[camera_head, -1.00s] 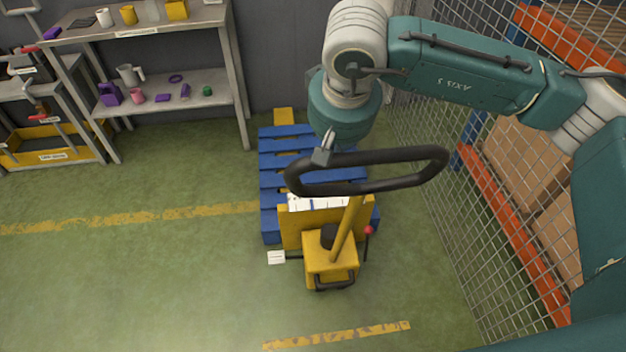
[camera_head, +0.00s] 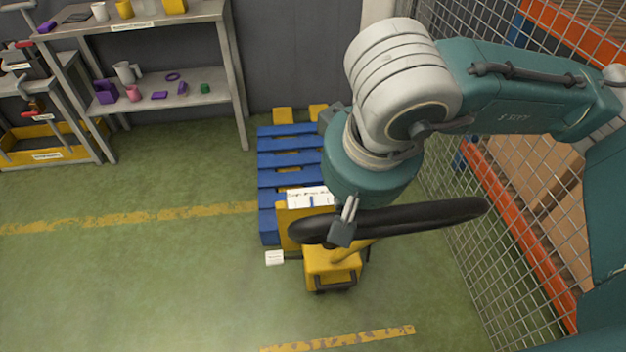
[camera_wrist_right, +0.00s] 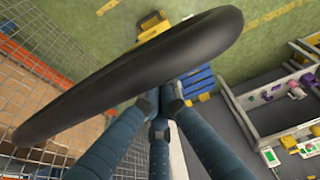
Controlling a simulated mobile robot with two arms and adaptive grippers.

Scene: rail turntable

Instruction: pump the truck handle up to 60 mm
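The pallet truck has a yellow body (camera_head: 325,262) at the middle of the head view, beside a blue pallet (camera_head: 280,180). Its black handle (camera_head: 430,214) shows almost edge-on above the body and hides part of it. My right gripper (camera_head: 343,226) comes down from my teal and white arm and appears shut on the handle's left part. In the right wrist view the handle (camera_wrist_right: 130,85) crosses close to the camera, and the blue-grey fingers (camera_wrist_right: 168,98) converge at it; the tips are partly hidden. My left gripper is not in view.
A wire mesh fence (camera_head: 470,240) and an orange rack beam (camera_head: 520,240) stand close on the right. Grey shelves (camera_head: 215,90) with mugs and small items stand at the back left. The green floor (camera_head: 150,280) left of the truck is clear.

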